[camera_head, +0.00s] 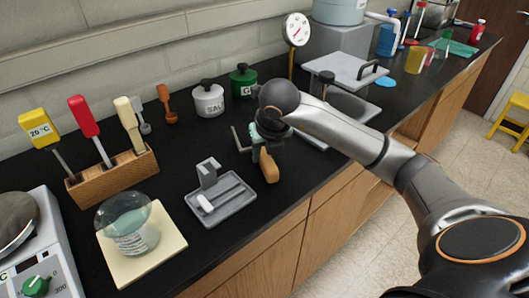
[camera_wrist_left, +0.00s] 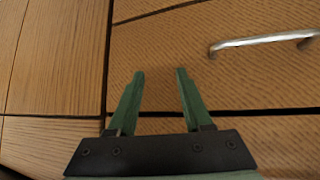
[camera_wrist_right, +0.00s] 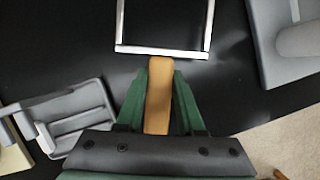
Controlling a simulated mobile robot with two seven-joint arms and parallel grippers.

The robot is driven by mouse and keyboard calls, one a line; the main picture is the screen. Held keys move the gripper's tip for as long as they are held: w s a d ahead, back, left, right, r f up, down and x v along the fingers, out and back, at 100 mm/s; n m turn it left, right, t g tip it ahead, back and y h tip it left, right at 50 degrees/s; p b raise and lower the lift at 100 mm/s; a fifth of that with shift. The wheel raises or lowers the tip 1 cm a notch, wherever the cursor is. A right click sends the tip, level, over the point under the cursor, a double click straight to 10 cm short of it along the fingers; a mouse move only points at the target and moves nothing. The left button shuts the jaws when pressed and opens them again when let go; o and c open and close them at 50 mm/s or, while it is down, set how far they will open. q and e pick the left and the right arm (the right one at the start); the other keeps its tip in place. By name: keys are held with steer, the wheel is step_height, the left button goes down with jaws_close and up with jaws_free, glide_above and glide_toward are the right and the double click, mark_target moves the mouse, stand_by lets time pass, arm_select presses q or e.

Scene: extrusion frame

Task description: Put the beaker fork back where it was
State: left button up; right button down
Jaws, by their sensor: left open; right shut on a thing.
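The beaker fork has a tan wooden handle (camera_head: 269,167) and a squared metal prong frame (camera_head: 240,139). My right gripper (camera_head: 262,147) is shut on the handle and holds the fork over the black bench, right of the grey tray. In the right wrist view the handle (camera_wrist_right: 158,95) lies between the green fingers, with the metal frame (camera_wrist_right: 162,50) pointing away from them. Whether the fork touches the bench is unclear. My left gripper (camera_wrist_left: 160,73) is open and empty, facing wooden drawer fronts; it is outside the head view.
A grey tray (camera_head: 238,205) with an upright block and a white piece stands near the front edge. A glass beaker (camera_head: 130,228) sits on a cream pad (camera_head: 165,258). Behind are a wooden tool block (camera_head: 115,180), a salt pot (camera_head: 208,100) and a green pot (camera_head: 241,80).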

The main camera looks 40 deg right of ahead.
steer(key=shift+f+b, duration=0.4)
steer(key=shift+f, duration=0.1)
steer(key=shift+c, duration=2.2)
jaws_free()
steer(key=p+v, duration=0.1)
steer(key=v, duration=1)
steer(key=shift+r, duration=0.25)
steer(key=shift+s+a+r, duration=0.1)
steer(key=shift+s+r, duration=0.25)
steer(key=shift+r, duration=0.15)
